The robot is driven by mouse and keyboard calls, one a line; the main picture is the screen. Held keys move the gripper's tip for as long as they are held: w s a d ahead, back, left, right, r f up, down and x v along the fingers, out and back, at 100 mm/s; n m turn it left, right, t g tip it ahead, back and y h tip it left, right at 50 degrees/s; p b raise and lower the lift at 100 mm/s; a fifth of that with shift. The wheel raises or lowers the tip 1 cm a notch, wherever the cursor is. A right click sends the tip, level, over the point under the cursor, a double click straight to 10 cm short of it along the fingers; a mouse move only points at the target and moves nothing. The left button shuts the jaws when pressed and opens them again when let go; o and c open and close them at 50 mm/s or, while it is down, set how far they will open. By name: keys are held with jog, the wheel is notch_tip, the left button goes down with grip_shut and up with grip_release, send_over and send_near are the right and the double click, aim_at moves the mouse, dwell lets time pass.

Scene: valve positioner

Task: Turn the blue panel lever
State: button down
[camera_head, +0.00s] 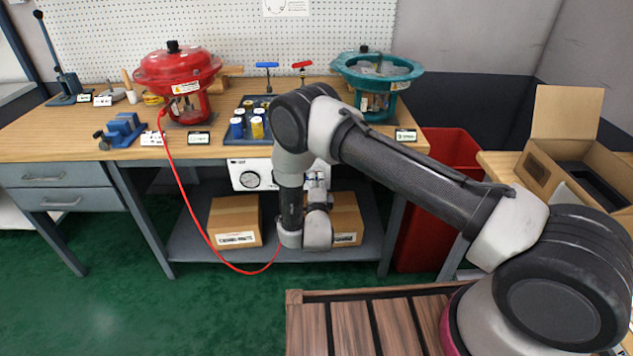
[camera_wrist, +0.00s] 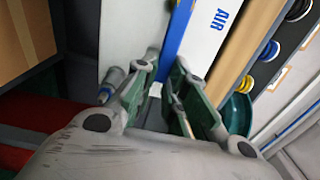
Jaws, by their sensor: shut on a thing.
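The blue lever (camera_wrist: 176,34) shows in the wrist view as a long blue bar in front of a white panel (camera_wrist: 127,35) marked AIR. My gripper (camera_wrist: 165,70) is shut on the blue lever, its green-grey fingers on either side of it. The gripped part is partly hidden between the fingers. In the head view the white panel (camera_head: 241,174) with a round gauge is under the bench's front edge. My arm hides its right part and the lever there.
The wooden bench top (camera_head: 60,134) carries a red actuator (camera_head: 178,75), a teal actuator (camera_head: 380,75) and a dark tray of small cylinders. Cardboard boxes (camera_head: 235,216) stand on the lower shelf. A red bin (camera_head: 432,215) stands at right. A red hose hangs at left.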

jog(key=shift+s+f, duration=0.1)
jog(key=c, duration=1.4)
grip_release()
jog(key=shift+c, duration=0.2)
jog(key=s, duration=1.2)
jog(key=shift+a, duration=0.2)
